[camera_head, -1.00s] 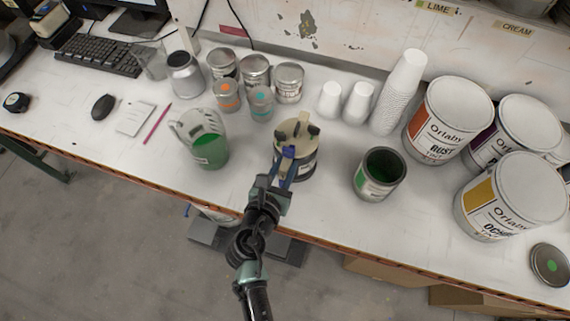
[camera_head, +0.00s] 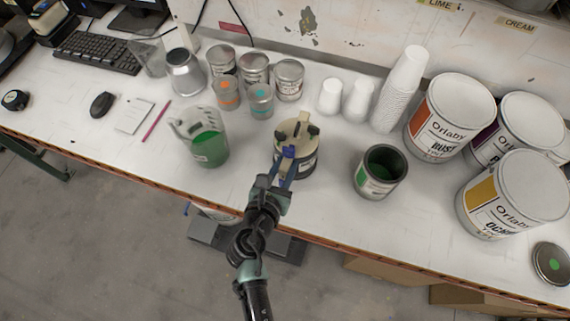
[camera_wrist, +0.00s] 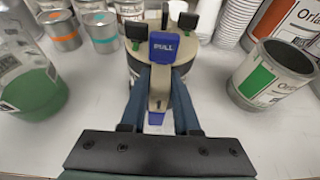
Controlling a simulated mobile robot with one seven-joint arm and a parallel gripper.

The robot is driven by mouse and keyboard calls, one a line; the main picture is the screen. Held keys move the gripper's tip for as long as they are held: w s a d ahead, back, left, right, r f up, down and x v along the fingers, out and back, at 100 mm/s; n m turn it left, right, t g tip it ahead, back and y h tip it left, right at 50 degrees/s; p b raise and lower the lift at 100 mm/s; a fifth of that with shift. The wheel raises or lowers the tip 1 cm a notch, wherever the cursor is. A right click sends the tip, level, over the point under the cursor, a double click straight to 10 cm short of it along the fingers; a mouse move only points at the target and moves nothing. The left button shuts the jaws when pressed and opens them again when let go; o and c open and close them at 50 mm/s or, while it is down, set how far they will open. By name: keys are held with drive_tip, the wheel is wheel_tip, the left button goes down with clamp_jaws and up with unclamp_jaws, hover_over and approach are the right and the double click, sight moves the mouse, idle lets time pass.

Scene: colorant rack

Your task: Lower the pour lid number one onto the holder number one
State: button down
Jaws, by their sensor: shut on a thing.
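The pour lid (camera_head: 297,134) is cream with dark clamps and a blue tab marked PULL, which shows in the wrist view (camera_wrist: 165,47). My gripper (camera_head: 284,165) is shut on the front part of the lid, with a blue finger on each side of it in the wrist view (camera_wrist: 158,92). Under the lid is a dark container (camera_head: 303,163) with a pale label, standing on the table. The lid sits over its top and looks roughly level; I cannot tell whether it rests fully on it. Most of the container is hidden by the lid and gripper. I cannot make out any number.
A green-filled jug (camera_head: 208,143) stands to the left and an open can of green paint (camera_head: 379,174) to the right. Small cans (camera_head: 256,72) and paper cups (camera_head: 399,90) are behind. Large paint cans (camera_head: 450,115) crowd the right. The table's front edge (camera_head: 330,244) is close.

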drive_tip(key=c, duration=0.6)
unclamp_jaws()
drive_tip(key=shift+o, duration=0.2)
drive_tip(key=shift+s, duration=0.1)
drive_tip(key=b+v, duration=0.1)
drive_tip(key=v, duration=1.1)
drive_tip(key=shift+s+r+b, duration=0.2)
drive_tip(key=shift+s+b, duration=0.1)
drive_tip(key=shift+b, duration=0.05)
drive_tip(key=shift+a, duration=0.1)
drive_tip(key=w+r+m+t+y+b, duration=0.1)
drive_tip(key=w+r+m+t+b, duration=0.15)
drive_tip(key=w+r+m, duration=0.95)
wheel_tip(320, 180, up, 20)
drive_tip(key=w+m+t+y, duration=0.1)
drive_tip(key=w+m+t, duration=0.25)
drive_tip(key=m, duration=0.55)
drive_tip(key=s+d+r+m+t+y+b, duration=0.1)
drive_tip(key=s+r+m+t, duration=0.3)
drive_tip(key=r, duration=0.8)
drive_tip(key=s+d+r+m+t+y, duration=0.1)
drive_tip(key=s+d+r+m+t, duration=0.2)
drive_tip(key=s+r+m, duration=0.4)
wheel_tip(320, 180, up, 5)
drive_tip(key=shift+s+r+t+b, duration=0.15)
drive_tip(key=shift+t+b, duration=0.25)
drive_tip(key=shift+t, duration=0.4)
